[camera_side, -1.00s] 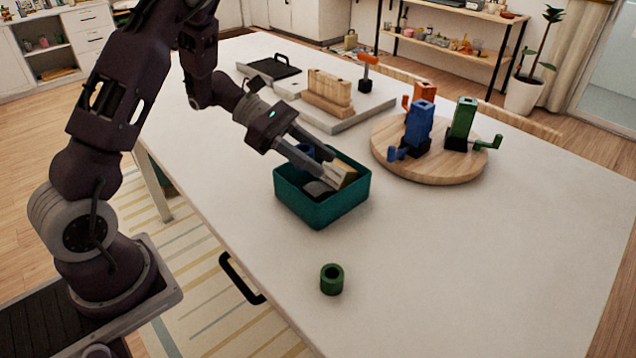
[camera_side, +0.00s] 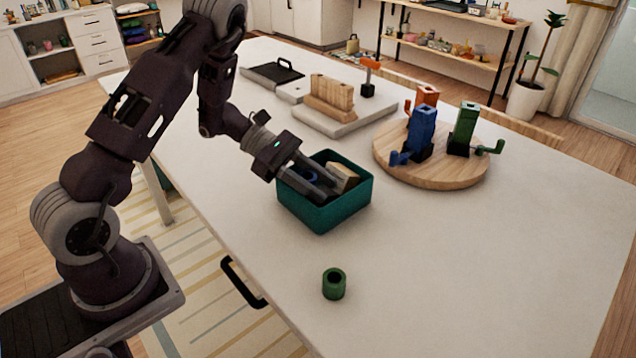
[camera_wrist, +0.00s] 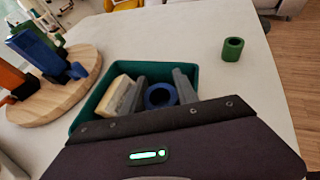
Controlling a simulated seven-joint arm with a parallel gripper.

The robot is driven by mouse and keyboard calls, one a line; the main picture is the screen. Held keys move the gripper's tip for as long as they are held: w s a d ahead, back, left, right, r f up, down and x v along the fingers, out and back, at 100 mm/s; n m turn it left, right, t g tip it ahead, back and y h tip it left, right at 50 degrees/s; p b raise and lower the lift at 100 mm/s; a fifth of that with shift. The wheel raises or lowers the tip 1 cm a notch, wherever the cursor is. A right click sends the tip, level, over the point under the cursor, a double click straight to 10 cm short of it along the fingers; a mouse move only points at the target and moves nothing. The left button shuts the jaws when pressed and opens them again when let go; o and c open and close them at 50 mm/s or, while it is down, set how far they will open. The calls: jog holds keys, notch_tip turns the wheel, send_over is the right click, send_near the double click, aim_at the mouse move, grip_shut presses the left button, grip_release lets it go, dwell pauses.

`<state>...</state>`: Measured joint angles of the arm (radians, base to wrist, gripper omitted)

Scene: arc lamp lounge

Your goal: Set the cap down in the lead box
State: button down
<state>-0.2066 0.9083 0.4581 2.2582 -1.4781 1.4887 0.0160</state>
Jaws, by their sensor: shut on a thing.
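The teal open-topped box (camera_side: 325,211) stands on the white table. It also shows in the wrist view (camera_wrist: 92,104). My gripper (camera_side: 325,184) reaches down into it at a slant. In the wrist view my gripper (camera_wrist: 160,90) has its two grey fingers on either side of a blue ring-shaped cap (camera_wrist: 160,96), shut on it. The cap is inside the box's outline and shows partly between the fingers in the side view (camera_side: 312,177). Whether it touches the box floor is hidden. A pale wooden block (camera_wrist: 118,99) lies in the box beside one finger.
A green ring (camera_side: 334,284) stands alone on the table in front of the box. A round wooden board (camera_side: 440,175) behind right carries blue, orange and green upright pieces. A grey slab (camera_side: 345,124) with wooden blocks lies farther back. The table's right front is clear.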

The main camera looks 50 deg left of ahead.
jog(key=c, duration=1.2)
grip_release()
jog(key=shift+s+f, duration=0.15)
jog(key=shift+f, duration=0.25)
jog(key=shift+r, duration=0.25)
jog(key=r+v, duration=0.1)
jog(key=v, duration=1.1)
jog(key=s+d+r+m+g+y, duration=0.1)
jog(key=s+d+r+m+g, duration=0.1)
jog(key=s+d+r+m, duration=0.3)
jog(key=s+d+r+m+g+y, duration=0.2)
jog(key=s+d+r+m+g, duration=0.15)
jog(key=d, duration=0.35)
jog(key=s+r+m+t+y, duration=0.3)
jog(key=s+m+t+y, duration=0.3)
jog(key=m, duration=0.8)
jog(key=s+y, duration=0.3)
jog(key=s, duration=0.2)
jog(key=shift+d+r, duration=0.25)
jog(key=shift+d, duration=0.05)
